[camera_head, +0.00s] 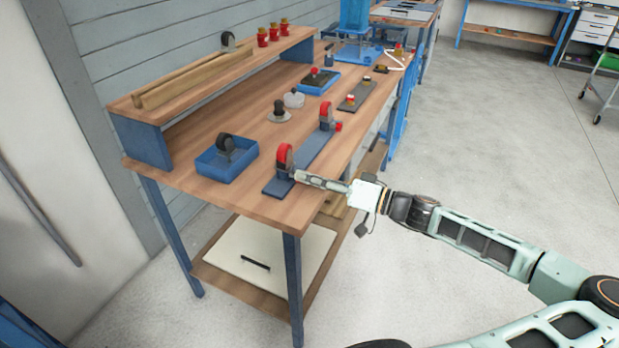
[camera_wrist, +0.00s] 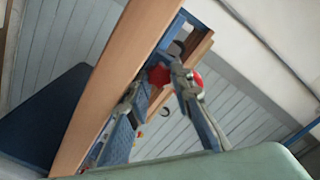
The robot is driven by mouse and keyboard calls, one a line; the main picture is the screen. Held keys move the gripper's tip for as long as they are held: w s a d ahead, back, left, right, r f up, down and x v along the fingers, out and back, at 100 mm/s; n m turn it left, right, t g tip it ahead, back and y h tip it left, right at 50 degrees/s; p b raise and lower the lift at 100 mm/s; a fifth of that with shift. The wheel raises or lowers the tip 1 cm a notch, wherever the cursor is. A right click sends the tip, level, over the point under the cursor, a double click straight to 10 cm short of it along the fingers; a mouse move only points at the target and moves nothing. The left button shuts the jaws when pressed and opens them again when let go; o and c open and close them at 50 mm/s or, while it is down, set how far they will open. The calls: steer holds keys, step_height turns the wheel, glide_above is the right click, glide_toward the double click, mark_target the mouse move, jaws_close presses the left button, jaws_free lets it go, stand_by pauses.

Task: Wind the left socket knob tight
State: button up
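A long blue-grey plate (camera_head: 300,165) lies along the bench's front edge and bears two upright sockets with red rings. The left socket (camera_head: 285,157) stands at its near end, the right socket (camera_head: 326,115) at its far end. A red knob (camera_head: 338,126) shows low beside the right socket. My gripper (camera_head: 297,175) reaches in from the right to the left socket's base and hides its knob in the head view. In the wrist view a red piece, apparently the left knob (camera_wrist: 158,76), lies between my fingertips. Whether both fingers touch it is unclear.
A blue tray (camera_head: 213,170) with a dark wheel stands left of the plate. Several small parts and a dark strip (camera_head: 357,96) lie farther back. A raised shelf (camera_head: 215,68) runs along the wall. The floor at right is clear.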

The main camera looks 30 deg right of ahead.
steer(key=shift+o, duration=0.7)
steer(key=v, duration=1.2)
